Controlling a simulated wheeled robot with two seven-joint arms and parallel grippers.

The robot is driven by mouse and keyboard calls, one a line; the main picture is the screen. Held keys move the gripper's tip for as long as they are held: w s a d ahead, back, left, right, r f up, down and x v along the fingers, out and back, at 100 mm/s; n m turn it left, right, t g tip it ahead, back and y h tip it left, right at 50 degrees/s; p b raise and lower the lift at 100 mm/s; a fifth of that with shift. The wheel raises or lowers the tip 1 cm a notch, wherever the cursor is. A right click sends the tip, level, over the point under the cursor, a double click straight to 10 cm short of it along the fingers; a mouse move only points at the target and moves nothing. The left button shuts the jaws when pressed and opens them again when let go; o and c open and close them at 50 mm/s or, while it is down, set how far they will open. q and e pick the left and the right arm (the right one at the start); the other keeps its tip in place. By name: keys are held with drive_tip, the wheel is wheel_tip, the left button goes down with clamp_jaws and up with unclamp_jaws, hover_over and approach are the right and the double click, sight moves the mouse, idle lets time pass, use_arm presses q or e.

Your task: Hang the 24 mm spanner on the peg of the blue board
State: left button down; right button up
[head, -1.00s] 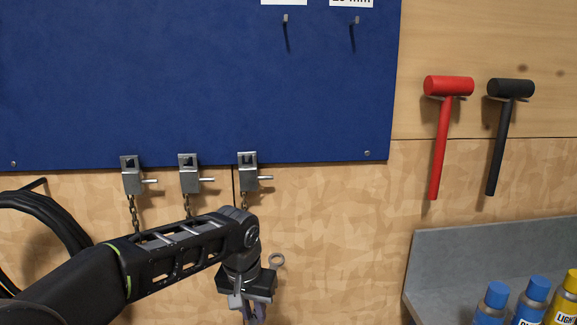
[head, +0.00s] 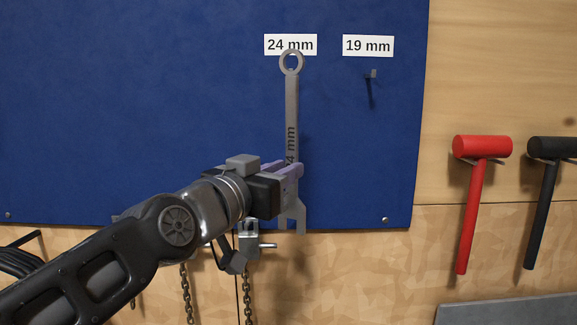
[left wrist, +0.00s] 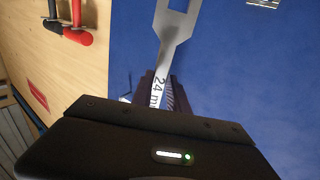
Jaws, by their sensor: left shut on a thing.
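The grey 24 mm spanner (head: 292,105) stands upright in front of the blue board (head: 180,100), ring end up and open jaw down. My left gripper (head: 291,173) is shut on its lower shank. The ring overlaps the lower edge of the "24 mm" label (head: 272,45). The peg under that label cannot be made out; the spanner covers that area. I cannot tell whether the ring touches the board. In the left wrist view the spanner (left wrist: 172,32) shows its open jaw and part of its size mark. My right gripper is not in view.
A bare peg (head: 371,74) sits under the "19 mm" label (head: 368,46). A red mallet (head: 468,215) and a black mallet (head: 544,215) hang right of the board. A metal clamp (head: 249,240) and chains (head: 186,295) hang below the board.

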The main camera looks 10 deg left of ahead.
use_arm(q)
drive_tip(key=shift+w, duration=0.15)
idle(0.3)
drive_tip(key=w+a+f+b, duration=0.1)
drive_tip(key=w+a, duration=0.1)
drive_tip(key=w, duration=0.7)
drive_tip(key=shift+w+a+f, duration=0.3)
drive_tip(key=shift+w, duration=0.05)
idle(0.6)
idle(0.6)
drive_tip(key=c, duration=1.3)
unclamp_jaws()
drive_tip(key=shift+a, duration=0.15)
drive_tip(key=shift+c, duration=0.2)
drive_tip(key=shift+o, duration=0.7)
drive_tip(key=shift+f, duration=0.15)
